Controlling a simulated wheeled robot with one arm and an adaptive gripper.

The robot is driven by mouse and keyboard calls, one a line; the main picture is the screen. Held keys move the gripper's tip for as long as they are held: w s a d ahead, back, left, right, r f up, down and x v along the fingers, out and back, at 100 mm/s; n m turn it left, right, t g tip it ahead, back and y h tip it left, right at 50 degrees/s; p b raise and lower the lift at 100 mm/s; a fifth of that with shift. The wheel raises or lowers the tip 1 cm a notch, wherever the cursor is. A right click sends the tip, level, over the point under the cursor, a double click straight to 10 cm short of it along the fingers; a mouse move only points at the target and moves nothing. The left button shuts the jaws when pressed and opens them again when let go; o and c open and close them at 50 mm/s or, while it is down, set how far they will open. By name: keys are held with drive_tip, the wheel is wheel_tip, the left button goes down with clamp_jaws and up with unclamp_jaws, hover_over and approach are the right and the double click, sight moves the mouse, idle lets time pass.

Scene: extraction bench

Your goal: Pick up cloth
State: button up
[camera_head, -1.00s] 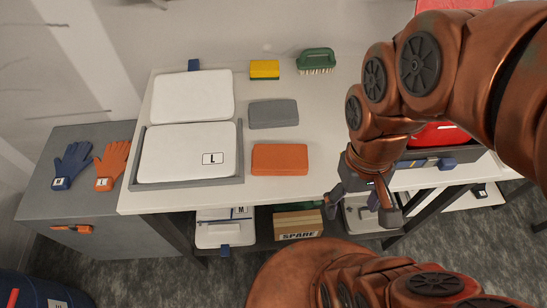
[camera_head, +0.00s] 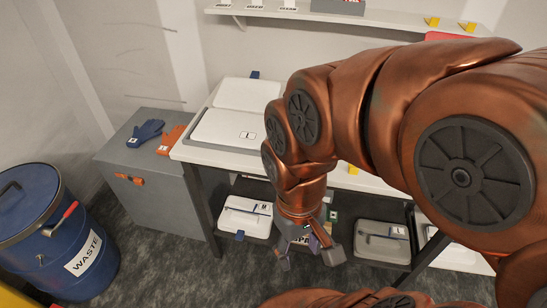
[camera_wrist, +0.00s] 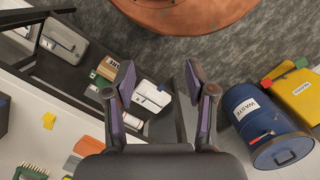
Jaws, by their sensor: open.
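An orange folded cloth (camera_wrist: 88,146) lies on the bench at the lower left of the wrist view. A grey folded piece (camera_wrist: 72,163) lies beside it. Both are hidden behind my arm in the head view. My gripper (camera_head: 308,258) hangs in front of the bench at about lower-shelf height, in the middle of the head view. In the wrist view my gripper (camera_wrist: 158,78) has its two fingers spread wide with nothing between them. It is well apart from the cloths.
White lidded trays (camera_head: 225,130) stand on the bench's left part. A grey cabinet (camera_head: 150,195) with blue and orange gloves stands left of it, and a blue waste drum (camera_head: 40,235) further left. Cases (camera_head: 382,240) fill the lower shelf. Open floor lies in front.

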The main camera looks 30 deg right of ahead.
drive_tip(key=shift+o, duration=0.8)
drive_tip(key=shift+w, duration=0.35)
drive_tip(key=o, duration=0.6)
drive_tip(key=w+d+n+y+b, duration=0.1)
drive_tip(key=w+n, duration=0.1)
drive_tip(key=w, duration=0.8)
drive_tip(key=shift+w+d+t+y+b, duration=0.15)
drive_tip(key=shift+d+t+y+b, duration=0.15)
drive_tip(key=shift+d+t+b, duration=0.1)
drive_tip(key=w+d+f+n+t+b, duration=0.1)
drive_tip(key=w+d+f+n, duration=0.1)
drive_tip(key=w+d, duration=0.5)
drive_tip(key=w+d+f+n+t+y+b, duration=0.1)
drive_tip(key=w+d+f+n, duration=0.1)
drive_tip(key=w+d, duration=0.6)
drive_tip(key=w+d+f+n+t+b, duration=0.2)
drive_tip(key=w+d, duration=0.6)
drive_tip(key=w, duration=0.1)
drive_tip(key=shift+d+f+n+y, duration=0.15)
drive_tip(key=shift+f+n+y, duration=0.15)
drive_tip(key=shift+f, duration=0.05)
drive_tip(key=shift+w+f, duration=0.15)
drive_tip(key=shift+p+x, duration=1.25)
drive_tip(key=shift+x, duration=2.5)
